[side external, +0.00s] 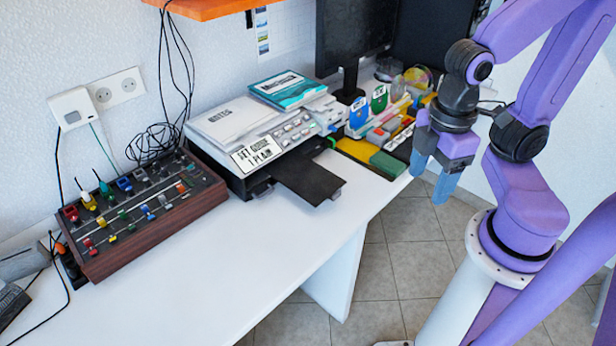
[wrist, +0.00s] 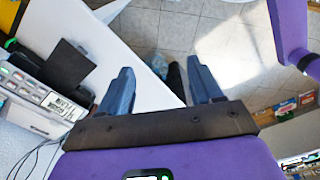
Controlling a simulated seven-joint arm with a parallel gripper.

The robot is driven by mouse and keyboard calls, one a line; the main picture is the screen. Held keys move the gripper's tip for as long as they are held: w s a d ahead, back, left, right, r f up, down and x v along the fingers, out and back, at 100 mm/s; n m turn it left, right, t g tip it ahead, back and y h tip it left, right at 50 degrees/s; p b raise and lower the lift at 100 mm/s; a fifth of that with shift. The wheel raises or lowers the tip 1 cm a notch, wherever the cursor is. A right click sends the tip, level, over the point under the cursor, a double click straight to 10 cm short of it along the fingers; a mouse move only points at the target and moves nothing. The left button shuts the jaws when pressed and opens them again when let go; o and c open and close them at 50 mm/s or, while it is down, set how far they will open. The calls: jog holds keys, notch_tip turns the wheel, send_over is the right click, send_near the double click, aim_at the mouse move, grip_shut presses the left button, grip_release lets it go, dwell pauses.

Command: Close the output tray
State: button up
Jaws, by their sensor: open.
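The output tray (side external: 303,178) is a flat black panel sticking out from the front of a white printer (side external: 238,129) on the desk. It is pulled out over the white desktop. In the wrist view the tray (wrist: 68,64) shows at the left, beside the printer (wrist: 38,100). My gripper (side external: 440,182) has blue fingers and is open and empty. It hangs to the right of the tray, past the desk's edge and apart from it.
A wooden control box (side external: 140,210) with coloured sliders and black cables stands left of the printer. Coloured items (side external: 385,125) and a dark monitor (side external: 350,40) stand to its right. An orange shelf (side external: 210,8) hangs above. The desk's front (side external: 240,270) is clear.

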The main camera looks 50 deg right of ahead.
jog(key=w+a+f+m, duration=0.1)
jog(key=w+m, duration=0.2)
jog(key=w, duration=0.4)
jog(key=m, duration=1)
send_over(337, 193)
notch_tip(337, 193, down, 8)
jog(key=r, duration=0.1)
notch_tip(337, 193, down, 18)
jog(key=shift+r, duration=0.1)
